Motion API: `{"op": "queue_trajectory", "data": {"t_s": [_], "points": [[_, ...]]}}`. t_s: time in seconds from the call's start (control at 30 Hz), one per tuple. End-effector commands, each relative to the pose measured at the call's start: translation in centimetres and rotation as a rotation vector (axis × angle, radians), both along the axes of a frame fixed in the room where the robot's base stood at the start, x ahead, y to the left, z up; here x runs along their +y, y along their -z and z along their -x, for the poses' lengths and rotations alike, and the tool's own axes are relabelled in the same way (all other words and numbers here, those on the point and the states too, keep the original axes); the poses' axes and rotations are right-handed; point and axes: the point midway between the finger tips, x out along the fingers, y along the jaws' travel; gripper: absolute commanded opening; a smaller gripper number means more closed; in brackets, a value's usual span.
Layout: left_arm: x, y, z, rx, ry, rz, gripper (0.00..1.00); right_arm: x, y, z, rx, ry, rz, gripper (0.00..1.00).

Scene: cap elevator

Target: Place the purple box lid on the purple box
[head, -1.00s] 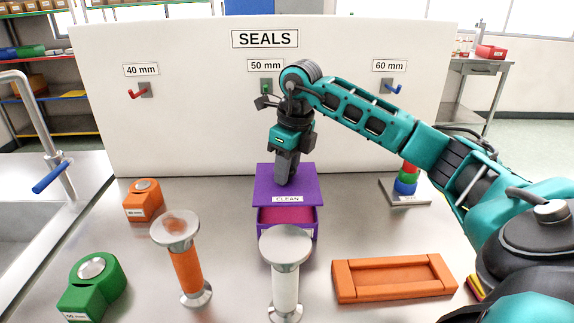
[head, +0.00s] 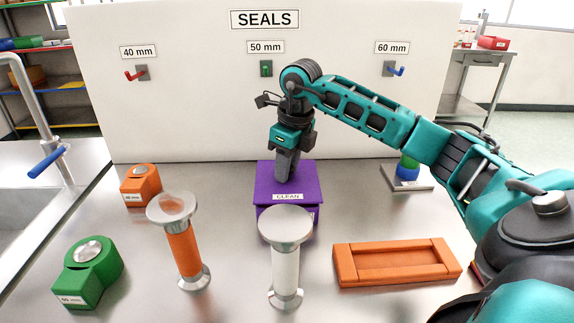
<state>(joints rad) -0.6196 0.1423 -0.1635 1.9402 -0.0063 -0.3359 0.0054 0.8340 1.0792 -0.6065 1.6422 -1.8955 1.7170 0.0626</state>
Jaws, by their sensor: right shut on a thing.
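The purple box lid (head: 268,188) is a flat purple plate with a white CLEAN label on its front edge. It lies level on top of the purple box (head: 265,213), and no gap shows between them from here. The box's front is partly hidden behind the white post. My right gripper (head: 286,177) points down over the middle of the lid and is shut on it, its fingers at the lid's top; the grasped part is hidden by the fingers. My left gripper is not in view.
A white post (head: 285,265) and an orange post (head: 184,250) with metal discs stand in front. An orange tray (head: 345,272) lies right, green (head: 88,290) and orange (head: 140,190) blocks left. The SEALS panel (head: 190,100) stands behind; a sink (head: 25,195) is far left.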

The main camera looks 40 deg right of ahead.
Motion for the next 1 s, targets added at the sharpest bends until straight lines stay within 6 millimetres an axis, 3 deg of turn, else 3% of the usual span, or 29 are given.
{"op": "queue_trajectory", "data": {"t_s": [0.83, 0.87, 1.0], "points": [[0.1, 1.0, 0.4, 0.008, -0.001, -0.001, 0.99, 0.0, 1.3, 0.0, 0.0, 0.0, 0.0, 0.0], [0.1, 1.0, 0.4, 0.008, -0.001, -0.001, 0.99, 0.0, 1.3, 0.0, 0.0, 0.0, 0.0, 0.33], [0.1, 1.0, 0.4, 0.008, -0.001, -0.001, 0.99, 0.0, 1.3, 0.0, 0.0, 0.0, 0.0, 0.46]]}}
